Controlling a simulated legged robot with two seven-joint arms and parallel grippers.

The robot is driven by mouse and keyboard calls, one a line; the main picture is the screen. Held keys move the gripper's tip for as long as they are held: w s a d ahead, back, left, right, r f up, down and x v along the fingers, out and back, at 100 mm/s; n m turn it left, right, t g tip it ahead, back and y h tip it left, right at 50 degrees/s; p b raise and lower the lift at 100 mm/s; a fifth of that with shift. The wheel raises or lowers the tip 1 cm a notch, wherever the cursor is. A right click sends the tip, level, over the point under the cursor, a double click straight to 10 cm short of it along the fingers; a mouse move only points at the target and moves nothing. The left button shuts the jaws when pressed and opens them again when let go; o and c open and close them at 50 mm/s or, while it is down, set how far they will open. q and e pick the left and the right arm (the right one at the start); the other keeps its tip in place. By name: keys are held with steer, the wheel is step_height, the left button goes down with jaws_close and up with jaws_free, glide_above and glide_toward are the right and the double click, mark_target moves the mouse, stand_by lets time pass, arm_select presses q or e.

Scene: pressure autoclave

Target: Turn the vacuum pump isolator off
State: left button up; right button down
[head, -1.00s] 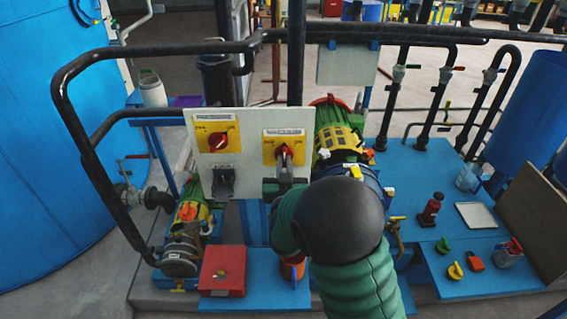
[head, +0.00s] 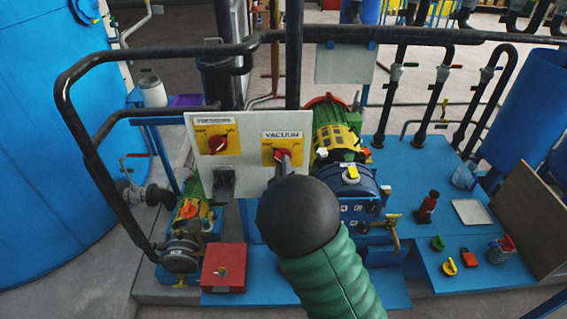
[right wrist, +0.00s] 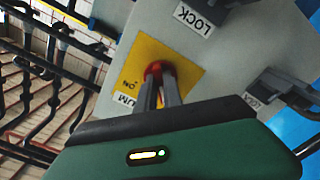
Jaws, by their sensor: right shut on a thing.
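The vacuum isolator is a red rotary knob (head: 281,154) on a yellow plate (head: 297,142), under a VACUUM label (head: 283,135) on the pale panel (head: 246,126). My right gripper (head: 285,161) reaches it from the front, its arm coming from the lower right. In the right wrist view my right gripper (right wrist: 160,78) has its two grey fingers shut on the red knob (right wrist: 157,69). The yellow plate (right wrist: 185,62) shows an ON mark beside the knob. The fingers and wrist hide part of the knob and the panel below it. My left gripper is not in view.
A similar red pressure isolator knob (head: 217,144) is on the panel's left, above a dark lock fitting (head: 223,181). A black pipe rail (head: 75,120) runs at the left and over the top. A red box (head: 224,268) and pump (head: 181,252) stand below.

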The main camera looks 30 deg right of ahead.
steer(key=shift+w+a+r+n, duration=0.1)
steer(key=shift+w+r+n, duration=0.05)
steer(key=shift+r+n, duration=0.15)
steer(key=c, duration=1.5)
jaws_free()
steer(key=shift+a, duration=0.1)
steer(key=shift+f, duration=0.2)
steer(key=p+v, duration=1.2)
steer(key=v, duration=0.4)
steer(key=shift+s+a+f, duration=0.1)
steer(key=shift+s+a, duration=0.15)
steer(key=shift+s, duration=0.1)
